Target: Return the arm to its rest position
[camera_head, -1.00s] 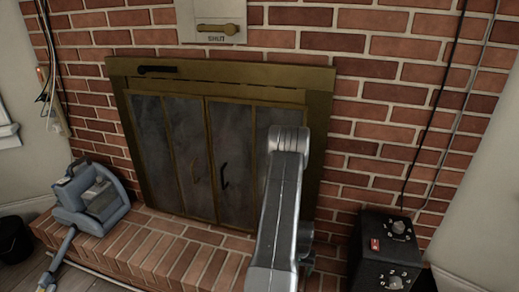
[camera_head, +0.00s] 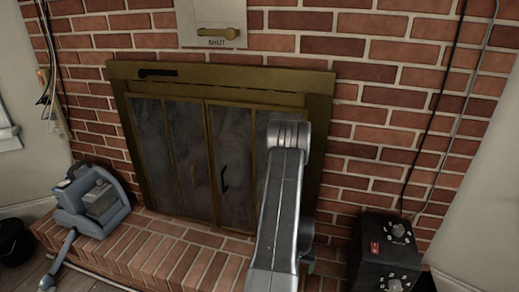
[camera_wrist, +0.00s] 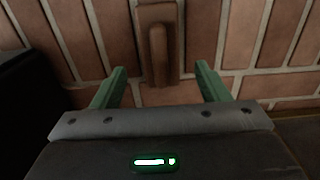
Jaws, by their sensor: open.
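My arm rises from the bottom of the head view in front of the fireplace, bent at its top.
The fireplace doors (camera_head: 233,150) are closed. A lever plate marked SHUT (camera_head: 212,15) is above. A black box with knobs (camera_head: 385,255) stands at right. A blue-grey device (camera_head: 95,200) sits on the brick hearth (camera_head: 165,250) at left, with a dark bucket (camera_head: 14,240) beside it.

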